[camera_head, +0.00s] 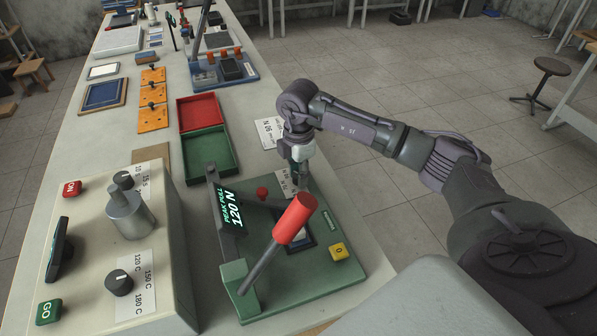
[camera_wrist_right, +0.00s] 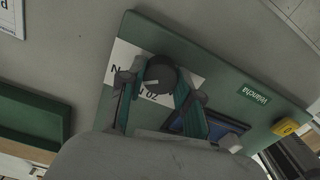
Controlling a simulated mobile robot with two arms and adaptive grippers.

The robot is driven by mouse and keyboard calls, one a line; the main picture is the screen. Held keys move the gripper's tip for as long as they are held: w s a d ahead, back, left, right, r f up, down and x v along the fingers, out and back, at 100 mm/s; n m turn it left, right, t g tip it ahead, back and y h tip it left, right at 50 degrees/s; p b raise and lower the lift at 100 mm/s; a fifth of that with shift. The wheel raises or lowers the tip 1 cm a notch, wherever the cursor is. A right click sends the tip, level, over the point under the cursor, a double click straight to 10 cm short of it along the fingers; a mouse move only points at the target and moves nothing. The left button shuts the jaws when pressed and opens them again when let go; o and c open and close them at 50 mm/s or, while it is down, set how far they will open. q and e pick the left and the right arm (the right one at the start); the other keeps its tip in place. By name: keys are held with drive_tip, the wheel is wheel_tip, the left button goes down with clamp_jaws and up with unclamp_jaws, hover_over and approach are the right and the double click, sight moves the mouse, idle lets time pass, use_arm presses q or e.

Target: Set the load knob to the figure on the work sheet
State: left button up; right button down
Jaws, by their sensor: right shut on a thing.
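The dark round load knob (camera_wrist_right: 160,74) sits on a white scale label (camera_wrist_right: 127,58) on the green tester base (camera_head: 330,268). My right gripper (camera_head: 301,176) comes down on it from above. In the wrist view its fingers (camera_wrist_right: 160,84) are closed around the knob's sides. In the head view the gripper hides the knob, and the label (camera_head: 286,181) shows only partly. The knob's pointer cannot be made out. A white card with printed figures (camera_head: 269,131), perhaps the work sheet, lies behind the tester; its upside-down print seems to read 90 N. My left gripper is not in view.
The tester carries a red-handled lever (camera_head: 295,220), a display reading PEAK PULL 120 N (camera_head: 228,207) and a yellow button (camera_head: 339,251). A beige control box (camera_head: 150,265) with knobs stands at left. Red (camera_head: 200,97) and green (camera_head: 188,171) trays lie behind.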

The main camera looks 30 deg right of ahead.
drive_tip(key=shift+w+r+m, duration=0.1)
drive_tip(key=shift+m, duration=0.4)
drive_tip(key=c, duration=0.8)
unclamp_jaws()
drive_tip(key=shift+r, duration=0.25)
wheel_tip(320, 180, up, 11)
drive_tip(key=shift+r, duration=0.2)
